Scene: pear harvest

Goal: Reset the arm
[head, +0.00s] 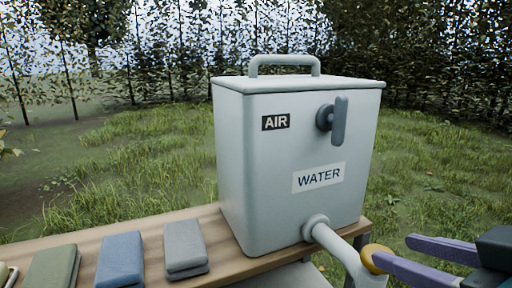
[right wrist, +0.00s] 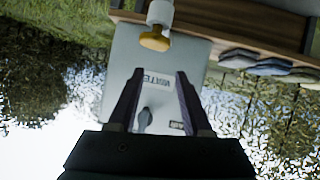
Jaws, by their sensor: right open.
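My right gripper (head: 392,250) is at the lower right of the head view, with two purple fingers apart and nothing between them. It also shows in the right wrist view (right wrist: 160,74), open and empty. One finger overlaps the yellow tip of the tank's spout in the head view. In the right wrist view the yellow tip (right wrist: 155,41) is beyond the fingers, clear of them. My left gripper is not in view.
A pale grey tank (head: 240,170) with AIR and WATER labels, a dark lever (head: 340,120) and a white spout (head: 335,243) stands on a wooden table (head: 190,222). Folded green (head: 52,268), blue (head: 121,260) and grey (head: 185,247) cloths lie left. Grass and trees lie behind.

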